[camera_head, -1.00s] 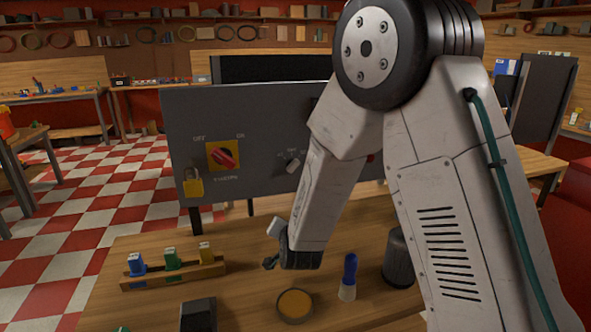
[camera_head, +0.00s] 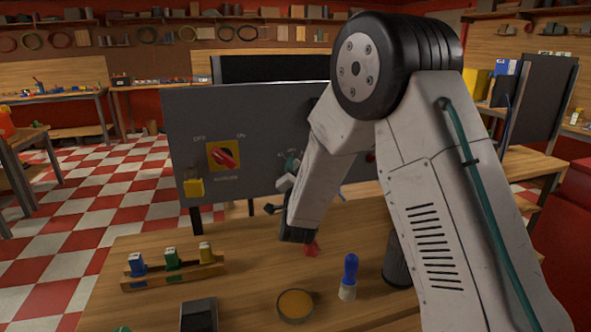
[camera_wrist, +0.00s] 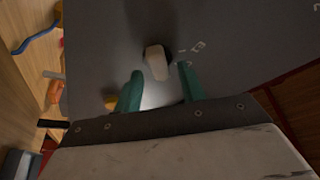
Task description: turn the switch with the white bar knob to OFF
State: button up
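The white bar knob (camera_wrist: 156,62) sits on the grey panel (camera_wrist: 100,45) in the wrist view, with small light lettering to its right that I cannot read. My gripper (camera_wrist: 160,70) is open, its two teal fingers reaching toward the panel to either side of the knob's near end. I cannot tell whether they touch it. In the head view my gripper (camera_head: 289,162) is at the front of the grey panel (camera_head: 262,115), and it and my arm hide most of the knob there.
A red rotary switch (camera_head: 224,155) on a yellow plate and a yellow padlock (camera_head: 194,187) are on the panel's left. On the wooden bench (camera_head: 245,250) stand a rack (camera_head: 175,275) of coloured pieces, a round dish (camera_head: 295,305) and a blue-handled tool (camera_head: 350,270).

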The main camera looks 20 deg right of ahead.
jog(key=shift+w+d+r, duration=0.1)
jog(key=shift+w, duration=0.2)
grip_shut()
jog(key=shift+n, duration=0.4)
jog(key=n+t+y, duration=0.1)
jog(key=n+y, duration=0.1)
jog(key=n, duration=0.2)
jog(key=shift+n, duration=0.4)
jog(key=shift+n+t+y, duration=0.25)
jog(key=shift+n+y, duration=0.6)
jog(key=shift+n, duration=0.85)
jog(key=shift+n+t+y, duration=0.25)
jog(key=shift+n+y, duration=0.6)
jog(key=shift+n, duration=0.85)
